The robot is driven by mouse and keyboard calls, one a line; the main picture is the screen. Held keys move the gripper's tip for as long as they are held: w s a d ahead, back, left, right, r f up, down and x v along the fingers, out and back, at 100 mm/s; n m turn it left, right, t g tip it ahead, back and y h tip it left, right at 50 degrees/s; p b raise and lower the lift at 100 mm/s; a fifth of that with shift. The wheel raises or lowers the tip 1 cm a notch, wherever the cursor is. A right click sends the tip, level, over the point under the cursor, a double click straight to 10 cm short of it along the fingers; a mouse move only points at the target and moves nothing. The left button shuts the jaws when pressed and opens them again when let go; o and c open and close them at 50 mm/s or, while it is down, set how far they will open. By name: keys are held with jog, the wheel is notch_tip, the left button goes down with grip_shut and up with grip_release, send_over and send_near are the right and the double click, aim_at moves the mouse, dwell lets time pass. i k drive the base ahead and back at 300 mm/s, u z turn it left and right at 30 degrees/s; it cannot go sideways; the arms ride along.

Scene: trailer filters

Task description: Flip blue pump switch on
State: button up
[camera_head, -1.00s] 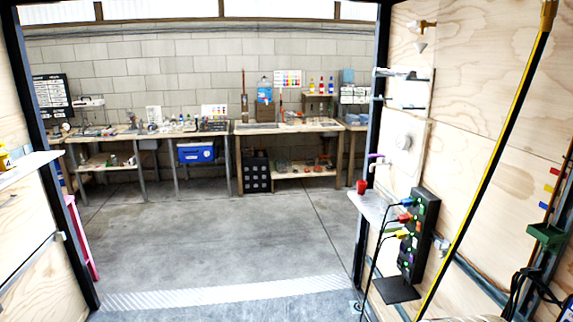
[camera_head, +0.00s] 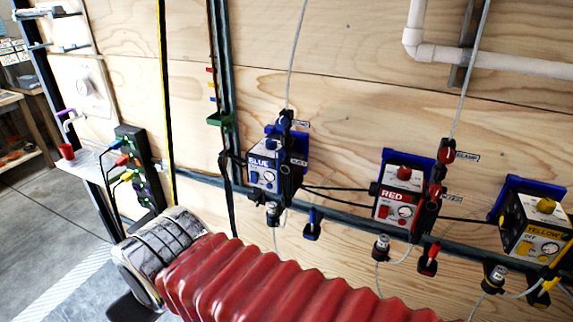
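The blue pump (camera_head: 262,163) is a white box with a "BLUE" label, mounted on the plywood wall near the middle of the view. It has small blue controls and a round gauge on its front. Which control is the switch, and how it is set, is too small to tell. My arm, in a red ribbed sleeve, lies across the bottom of the view, below and in front of the pump. My gripper is not in view.
The red pump (camera_head: 399,198) and yellow pump (camera_head: 536,228) are on the wall to the right. Hoses and black cables run between the pumps. A black power strip (camera_head: 143,171) with coloured plugs stands left, by a small shelf (camera_head: 87,161). Floor is open at far left.

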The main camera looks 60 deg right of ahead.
aim_at(253, 174)
jog(key=k, duration=0.85)
jog(key=z, duration=1)
jog(key=k, duration=0.5)
jog(key=z, duration=0.25)
jog(key=i, duration=0.5)
jog(key=u, duration=0.05)
